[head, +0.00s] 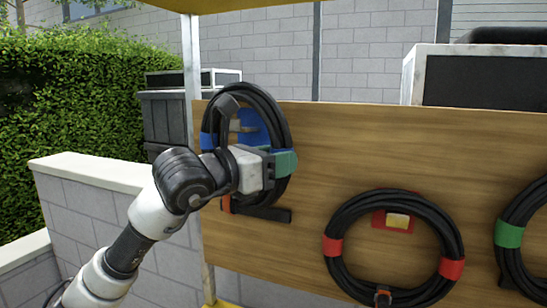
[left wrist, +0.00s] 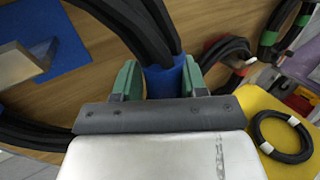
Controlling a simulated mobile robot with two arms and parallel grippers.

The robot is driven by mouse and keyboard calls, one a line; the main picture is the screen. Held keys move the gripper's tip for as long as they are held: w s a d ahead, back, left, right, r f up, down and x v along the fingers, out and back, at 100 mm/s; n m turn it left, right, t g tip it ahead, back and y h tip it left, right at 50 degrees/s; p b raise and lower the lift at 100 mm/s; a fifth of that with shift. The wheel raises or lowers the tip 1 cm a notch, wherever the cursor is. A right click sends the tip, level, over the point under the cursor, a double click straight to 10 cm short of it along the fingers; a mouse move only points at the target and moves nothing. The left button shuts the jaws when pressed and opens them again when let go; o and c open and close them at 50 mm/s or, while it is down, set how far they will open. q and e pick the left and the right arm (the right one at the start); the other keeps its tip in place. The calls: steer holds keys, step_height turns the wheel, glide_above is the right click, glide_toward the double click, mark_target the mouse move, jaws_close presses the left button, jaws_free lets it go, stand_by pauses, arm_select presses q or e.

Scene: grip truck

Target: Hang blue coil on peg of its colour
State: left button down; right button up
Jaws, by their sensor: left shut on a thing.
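The blue coil, a black cable ring with blue wraps (head: 207,141), stands upright against the wooden board in the head view. My left gripper (head: 282,163) is shut on its right side. In the left wrist view the green fingers (left wrist: 163,80) pinch the coil's blue wrap (left wrist: 164,83). A blue patch (head: 254,123) on the board shows through the ring, with a pale grey peg (head: 240,127) in front of it. The peg also shows in the left wrist view (left wrist: 18,62). In the head view the peg appears inside the ring; my arm hides part of this, and I cannot tell whether the coil rests on it.
A red-wrapped coil (head: 449,268) hangs around a red patch to the right. A green-wrapped coil (head: 509,235) is at the right edge. A dark bar (head: 265,214) sits below the blue coil. A small white-taped coil (left wrist: 260,130) lies on a yellow surface.

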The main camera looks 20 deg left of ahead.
arm_select(q)
steer(key=shift+w+a+r, duration=0.15)
steer(key=shift+w+r, duration=0.1)
steer(key=shift+w, duration=0.1)
steer(key=shift+w+f+b, duration=0.1)
steer(key=shift+f+b, duration=0.2)
steer(key=shift+f, duration=0.1)
steer(key=shift+w+a+f+b, duration=0.2)
steer(key=shift+f+b, duration=0.35)
steer(key=shift+f, duration=0.15)
steer(key=shift+w+f+b, duration=0.2)
steer(key=shift+f+b, duration=0.15)
steer(key=shift+f, duration=0.15)
steer(key=shift+w+d+f+b, duration=0.1)
steer(key=shift+w+f+b, duration=0.05)
steer(key=shift+f+b, duration=0.65)
steer(key=shift+d+f, duration=0.1)
steer(key=shift+f, duration=0.15)
steer(key=c, duration=0.9)
jaws_free()
steer(key=shift+w, duration=0.1)
steer(key=shift+c, duration=0.2)
steer(key=o, duration=0.4)
steer(key=shift+w, duration=0.2)
steer(key=shift+s+r, duration=0.1)
